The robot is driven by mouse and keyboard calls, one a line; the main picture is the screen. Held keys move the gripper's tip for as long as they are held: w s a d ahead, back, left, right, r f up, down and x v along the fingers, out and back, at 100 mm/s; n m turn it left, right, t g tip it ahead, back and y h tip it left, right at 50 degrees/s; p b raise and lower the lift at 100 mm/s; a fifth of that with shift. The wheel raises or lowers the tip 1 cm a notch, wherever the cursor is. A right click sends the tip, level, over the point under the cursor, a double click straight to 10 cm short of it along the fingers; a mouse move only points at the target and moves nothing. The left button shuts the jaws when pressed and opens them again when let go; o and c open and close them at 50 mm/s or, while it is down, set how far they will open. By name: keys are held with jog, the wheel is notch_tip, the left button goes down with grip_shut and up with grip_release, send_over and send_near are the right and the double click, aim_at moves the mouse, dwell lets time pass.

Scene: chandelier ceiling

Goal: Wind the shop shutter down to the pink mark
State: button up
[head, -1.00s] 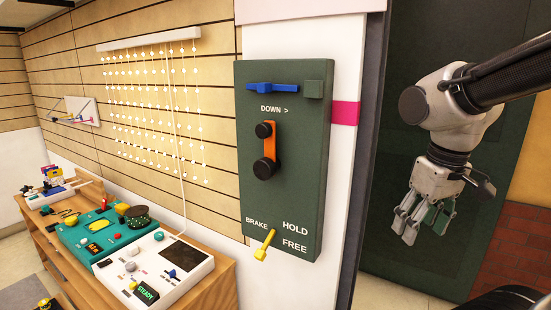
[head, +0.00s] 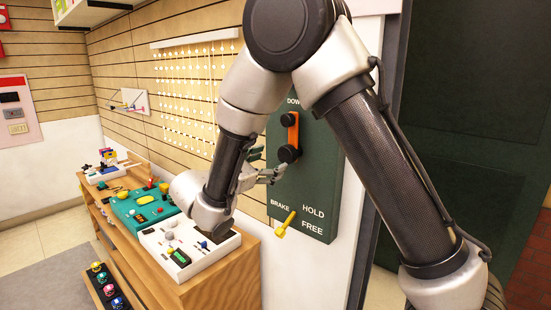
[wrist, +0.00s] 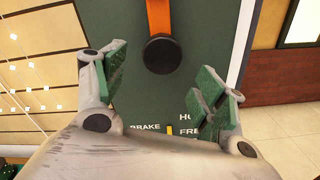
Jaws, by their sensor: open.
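The dark green winder panel (head: 310,185) hangs on the wall. Its orange crank arm (head: 292,133) is nearly vertical, with a black hub at the top and a black knob (head: 288,153) at the bottom. The knob also shows in the wrist view (wrist: 163,54). My gripper (head: 265,165) is open beside the lower knob; in the wrist view its green-padded fingers (wrist: 163,75) stand either side of the knob's line, apart from it. The yellow brake lever (head: 284,224) is beside HOLD and FREE; its setting is unclear. My arm hides the pink mark and the panel's top.
A wooden bench (head: 215,275) with a white control box (head: 200,240) and a teal box (head: 142,207) stands at left below the panel. Strings of small lights (head: 190,95) hang on the slatted wall. A large dark green surface (head: 470,110) lies to the right.

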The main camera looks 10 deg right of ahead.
aim_at(284, 156)
jog(key=x, duration=0.7)
jog(key=shift+w+d, duration=0.15)
jog(key=shift+d, duration=0.2)
jog(key=c, duration=1.5)
jog(key=shift+o, duration=0.2)
jog(key=shift+m, duration=0.5)
